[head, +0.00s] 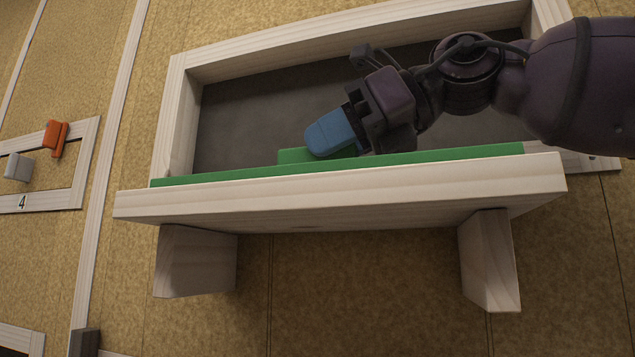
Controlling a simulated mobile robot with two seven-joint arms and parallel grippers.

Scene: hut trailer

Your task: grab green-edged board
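A long green strip (420,157) runs along the back edge of a pale wooden plank (340,197), in front of a dark framed recess. A short green tab (291,155) rises from the strip left of centre. My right gripper (333,133) comes in from the right, with its blue fingertip over the tab and overlapping it in the picture. The fingertip hides part of the tab. Only one blue fingertip shows clearly, so I cannot tell whether the gripper is open or shut, or touching the tab. My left gripper is not in view.
Two wooden blocks, left (195,262) and right (489,262), stick out under the plank. A pale wooden frame (172,125) surrounds the dark recess (245,125). At left, an orange piece (55,138) and a grey piece (19,167) sit at a smaller frame marked 4.

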